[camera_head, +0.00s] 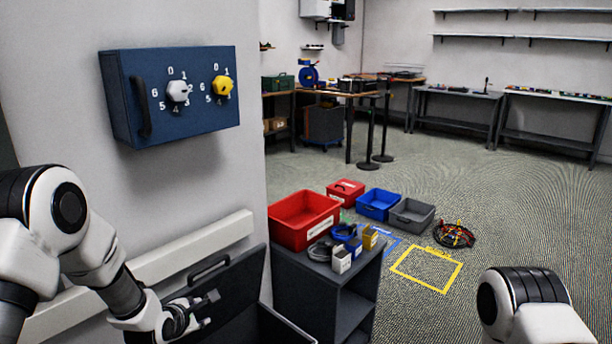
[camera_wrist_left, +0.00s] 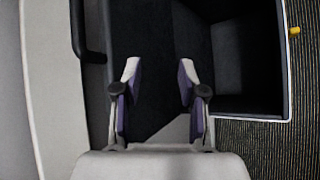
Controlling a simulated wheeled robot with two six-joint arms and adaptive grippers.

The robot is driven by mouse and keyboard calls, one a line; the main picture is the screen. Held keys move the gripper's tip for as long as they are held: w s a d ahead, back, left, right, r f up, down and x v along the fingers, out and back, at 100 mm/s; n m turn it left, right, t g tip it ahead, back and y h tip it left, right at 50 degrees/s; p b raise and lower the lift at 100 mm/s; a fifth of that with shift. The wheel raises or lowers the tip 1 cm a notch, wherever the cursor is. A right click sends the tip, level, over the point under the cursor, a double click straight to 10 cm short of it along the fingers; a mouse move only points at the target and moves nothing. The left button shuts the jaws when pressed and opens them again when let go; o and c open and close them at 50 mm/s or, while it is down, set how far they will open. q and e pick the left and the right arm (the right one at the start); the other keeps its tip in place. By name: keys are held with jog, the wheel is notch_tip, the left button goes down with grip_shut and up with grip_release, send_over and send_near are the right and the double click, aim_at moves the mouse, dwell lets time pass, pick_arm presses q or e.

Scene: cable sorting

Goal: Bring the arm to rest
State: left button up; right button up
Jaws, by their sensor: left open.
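My left arm comes in from the left in the head view. Its gripper (camera_head: 208,308) hangs low in front of a dark open bin or drawer (camera_head: 232,288) that has a black handle (camera_head: 208,268). In the left wrist view the left gripper (camera_wrist_left: 159,85) has its two fingers well apart, with nothing between them. Behind the fingers lies the dark inside of the bin, and the black handle (camera_wrist_left: 80,35) is to their left. I cannot tell whether the gripper touches the bin. My right arm shows only as a white and black link at lower right; its gripper is out of view.
A blue wall box (camera_head: 180,130) with white and yellow knobs hangs above the left arm. A dark shelf unit (camera_head: 325,285) carries a red bin (camera_head: 303,220) and small containers. Blue (camera_head: 378,203) and grey (camera_head: 412,215) bins and a cable bundle (camera_head: 453,234) are beyond. Floor at right is open.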

pick_arm(q)
jog(key=s+d+f+m+g, duration=0.15)
jog(key=s+f+g, duration=0.25)
jog(key=s+f, duration=0.8)
jog(key=s+d+f+m+g, duration=0.15)
jog(key=s+f+m, duration=0.25)
jog(key=s, duration=0.6)
jog(key=s+d+f+m+g, duration=0.1)
jog(key=s+f+m+g, duration=0.3)
jog(key=s, duration=0.6)
jog(key=s+m, duration=0.8)
jog(key=m, duration=0.5)
notch_tip(320, 180, up, 15)
jog(key=m+p, duration=0.1)
jog(key=p, duration=1.3)
jog(key=shift+w+a+f+g+y, duration=0.15)
jog(key=shift+w+f+g+y, duration=0.05)
jog(key=shift+w+g+y, duration=0.15)
